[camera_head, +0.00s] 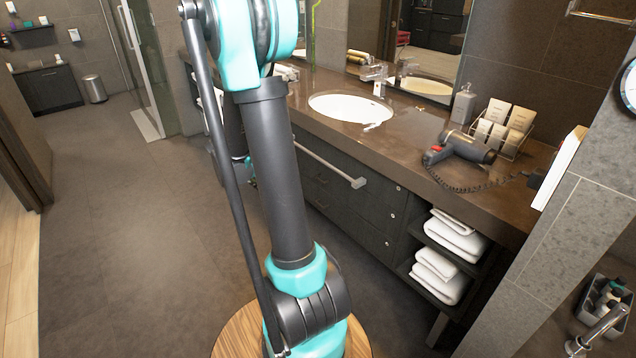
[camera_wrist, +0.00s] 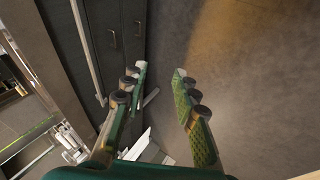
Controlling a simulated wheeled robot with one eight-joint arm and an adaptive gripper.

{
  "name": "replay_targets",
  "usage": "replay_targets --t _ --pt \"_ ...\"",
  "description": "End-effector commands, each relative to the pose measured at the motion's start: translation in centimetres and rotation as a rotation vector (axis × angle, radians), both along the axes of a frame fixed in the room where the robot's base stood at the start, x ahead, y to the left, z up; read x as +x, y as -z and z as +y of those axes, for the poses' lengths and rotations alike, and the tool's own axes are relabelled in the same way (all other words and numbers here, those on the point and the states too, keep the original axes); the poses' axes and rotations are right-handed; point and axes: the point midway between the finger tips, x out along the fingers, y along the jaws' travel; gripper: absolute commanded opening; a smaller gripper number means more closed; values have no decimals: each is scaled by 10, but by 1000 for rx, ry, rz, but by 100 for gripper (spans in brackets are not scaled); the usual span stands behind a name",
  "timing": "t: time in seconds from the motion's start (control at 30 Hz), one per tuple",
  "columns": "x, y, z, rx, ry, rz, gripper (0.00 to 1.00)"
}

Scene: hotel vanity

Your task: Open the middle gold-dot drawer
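The dark vanity front (camera_head: 345,195) shows panels with small pale dots in a column near its right end. The middle dot (camera_head: 392,215) lies between one above and one below; its colour is too small to make out as gold. The drawer fronts there look closed. In the wrist view my gripper (camera_wrist: 160,70) is open and empty, its green-padded fingers apart with floor between them. I cannot tell which drawer these belong to. In the head view my arm mostly hides the gripper.
A towel bar (camera_head: 330,165) sticks out from the vanity front; it also shows in the wrist view (camera_wrist: 85,50). Folded towels (camera_head: 455,238) fill open shelves at right. A hair dryer (camera_head: 465,147) lies on the counter (camera_head: 400,130). The floor (camera_head: 130,230) at left is clear.

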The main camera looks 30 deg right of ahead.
Motion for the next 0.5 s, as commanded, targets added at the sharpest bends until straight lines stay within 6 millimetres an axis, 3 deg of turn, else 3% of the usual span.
replay_targets --t 0.03,0.2,0.5 --pt "17 6 -11 -36 6 7 29" --pt "64 27 -46 -168 24 30 29" --pt "129 81 -103 -398 60 74 29"
